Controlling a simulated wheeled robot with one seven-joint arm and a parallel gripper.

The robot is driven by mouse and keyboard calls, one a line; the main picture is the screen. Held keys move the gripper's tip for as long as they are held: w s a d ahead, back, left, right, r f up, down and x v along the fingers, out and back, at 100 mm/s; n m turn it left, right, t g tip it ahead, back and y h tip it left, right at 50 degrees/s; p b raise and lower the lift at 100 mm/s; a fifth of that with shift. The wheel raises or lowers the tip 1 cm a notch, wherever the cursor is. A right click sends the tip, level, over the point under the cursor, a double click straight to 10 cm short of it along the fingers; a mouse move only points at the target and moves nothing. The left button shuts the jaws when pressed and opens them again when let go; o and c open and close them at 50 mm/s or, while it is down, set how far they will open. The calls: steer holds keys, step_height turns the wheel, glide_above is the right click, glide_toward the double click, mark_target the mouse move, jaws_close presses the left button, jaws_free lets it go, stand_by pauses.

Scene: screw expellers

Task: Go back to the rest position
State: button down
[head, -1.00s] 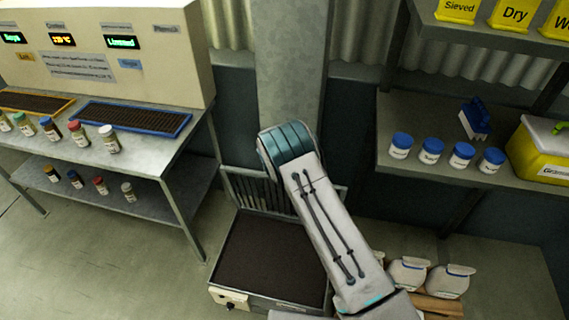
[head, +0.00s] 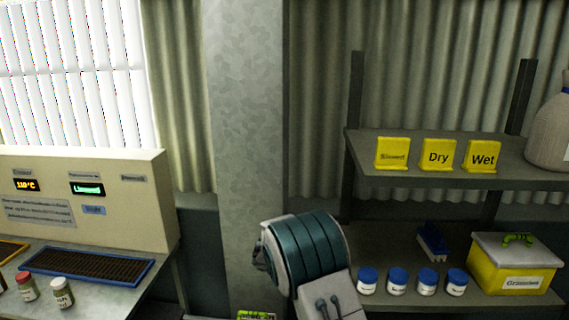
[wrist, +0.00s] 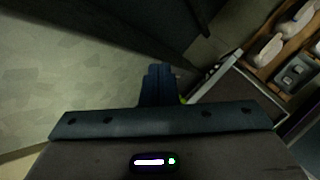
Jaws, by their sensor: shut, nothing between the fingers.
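My gripper (wrist: 160,85) shows in the wrist view, its dark fingers together with nothing between them. It points past a pale, mottled surface on the left, and a tray-like box (wrist: 235,97) with a light rim lies beyond it to the right. In the head view, my arm rises from the bottom edge, right of the middle, in front of the wall and the grey pillar. The gripper itself is hidden in the head view.
A shelf on the right (head: 400,305) holds several blue-lidded jars (head: 397,281), a blue object (head: 432,242) and a yellow bin (head: 514,267). Yellow signs (head: 438,155) and a sack (head: 550,125) stand above. A control panel (head: 85,200) and bench with trays (head: 88,264) are left.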

steer(key=s+d+r+m+g, duration=0.2)
steer(key=s+d+r+m, duration=1.15)
steer(key=s+r, duration=0.3)
steer(key=s+d+r+m+g+y, duration=0.1)
steer(key=s+m, duration=1)
steer(key=s, duration=1.4)
steer(key=shift+g+y, duration=0.5)
steer(key=shift+y, duration=0.4)
steer(key=shift+d+r+m, duration=0.1)
steer(key=shift+d+m, duration=0.05)
steer(key=shift+m, duration=0.1)
